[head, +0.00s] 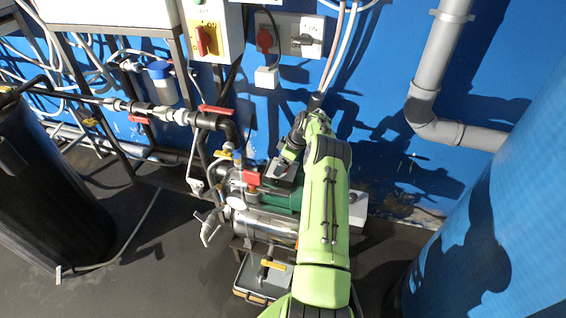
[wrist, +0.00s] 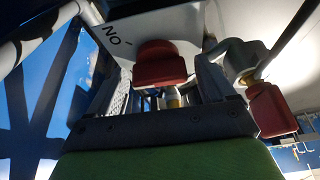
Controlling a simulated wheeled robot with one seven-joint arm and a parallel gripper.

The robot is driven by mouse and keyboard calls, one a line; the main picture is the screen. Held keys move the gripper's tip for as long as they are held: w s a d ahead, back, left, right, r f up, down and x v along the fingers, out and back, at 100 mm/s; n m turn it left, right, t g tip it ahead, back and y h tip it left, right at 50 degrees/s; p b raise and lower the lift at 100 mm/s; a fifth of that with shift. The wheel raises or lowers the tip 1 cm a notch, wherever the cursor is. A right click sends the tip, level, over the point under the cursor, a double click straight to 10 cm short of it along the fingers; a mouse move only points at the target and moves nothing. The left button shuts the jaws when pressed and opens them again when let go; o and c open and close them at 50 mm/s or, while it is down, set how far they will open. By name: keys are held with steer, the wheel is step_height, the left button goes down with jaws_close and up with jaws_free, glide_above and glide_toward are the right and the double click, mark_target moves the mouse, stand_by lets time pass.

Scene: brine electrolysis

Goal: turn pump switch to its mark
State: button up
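The pump switch is a red knob (wrist: 160,66) on a pale plate (wrist: 185,22) marked "ON", which reads upside down in the wrist view. My gripper (wrist: 163,75) is open, with one finger on each side of the red knob. I cannot tell whether the fingers touch it. In the head view my gripper (head: 286,162) reaches down over the back of the green pump (head: 284,199). The switch is not clearly seen there, as my gripper and arm cover that area.
A red valve handle (wrist: 270,110) is close right of my gripper in the wrist view. Pipes with a red-handled valve (head: 215,110) run to the left. A wall box with a red and yellow switch (head: 205,41) hangs above. A blue tank (head: 500,220) stands at right.

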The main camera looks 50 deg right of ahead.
steer(key=c, duration=0.9)
steer(key=shift+c, duration=0.2)
steer(key=shift+m, duration=0.3)
steer(key=m+h+b, duration=0.1)
steer(key=m+h, duration=0.1)
steer(key=m, duration=0.2)
steer(key=shift+t, duration=0.3)
steer(key=shift+m+h+b, duration=0.3)
steer(key=shift+m+h, duration=0.4)
steer(key=shift+m, duration=1.3)
steer(key=shift+r, duration=0.1)
steer(key=o, duration=1.1)
steer(key=shift+c, duration=0.2)
